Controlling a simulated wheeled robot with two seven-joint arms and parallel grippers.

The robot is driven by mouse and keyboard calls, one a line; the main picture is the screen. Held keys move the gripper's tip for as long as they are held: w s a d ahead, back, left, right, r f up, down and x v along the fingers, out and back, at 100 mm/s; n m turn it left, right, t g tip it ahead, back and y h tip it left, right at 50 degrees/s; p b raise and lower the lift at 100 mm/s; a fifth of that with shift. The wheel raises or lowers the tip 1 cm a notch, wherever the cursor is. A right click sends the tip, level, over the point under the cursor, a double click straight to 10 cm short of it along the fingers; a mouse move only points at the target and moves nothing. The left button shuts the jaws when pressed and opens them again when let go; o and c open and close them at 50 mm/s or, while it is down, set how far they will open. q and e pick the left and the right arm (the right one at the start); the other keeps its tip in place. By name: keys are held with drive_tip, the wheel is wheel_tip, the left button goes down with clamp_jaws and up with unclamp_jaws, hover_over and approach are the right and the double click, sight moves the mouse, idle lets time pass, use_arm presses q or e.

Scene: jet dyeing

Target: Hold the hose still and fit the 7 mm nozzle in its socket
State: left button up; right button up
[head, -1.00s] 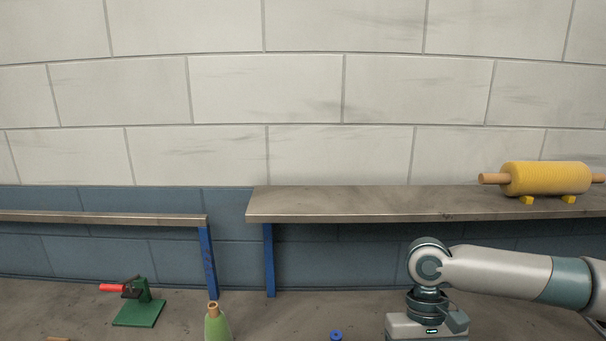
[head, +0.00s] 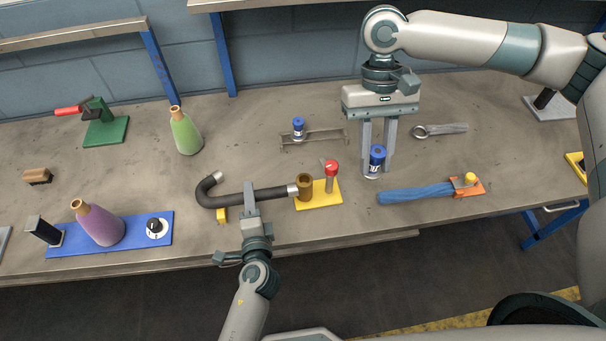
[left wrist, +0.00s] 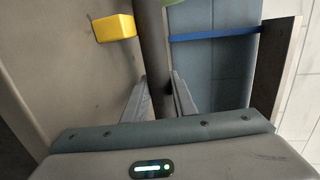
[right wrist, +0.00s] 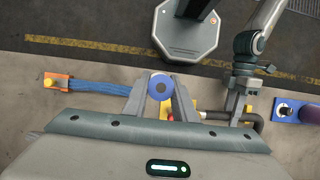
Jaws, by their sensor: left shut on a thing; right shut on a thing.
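The black hose (head: 272,195) lies along the front of the bench, its left end bent into a hook. My left gripper (head: 250,193) is shut around its straight part; the hose also shows between the fingers in the left wrist view (left wrist: 154,45). The brown socket (head: 304,188) stands at the hose's right end on a yellow base (head: 322,198), beside a red-topped lever (head: 331,172). My right gripper (head: 377,165) is shut on a blue-topped nozzle (head: 377,157), upright, right of the socket and apart from it. Its round top shows in the right wrist view (right wrist: 162,88). No size marking is readable.
Another blue-topped nozzle (head: 298,128) stands at a small rack (head: 322,137) behind the socket. A wrench (head: 447,129) lies behind right, a blue strap (head: 412,194) with an orange plate in front right.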

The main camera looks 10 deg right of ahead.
idle(0.3)
drive_tip(key=w+a+f+m+y, duration=0.2)
drive_tip(key=w+a+f+m, duration=0.3)
drive_tip(key=w+a, duration=0.3)
drive_tip(key=a, duration=0.4)
drive_tip(key=shift+w+a+f, duration=0.35)
drive_tip(key=shift+f, duration=0.1)
drive_tip(key=shift+f, duration=1.95)
drive_tip(key=shift+f, duration=1.85)
idle(1.4)
drive_tip(key=o, duration=1.1)
drive_tip(key=shift+r, duration=0.1)
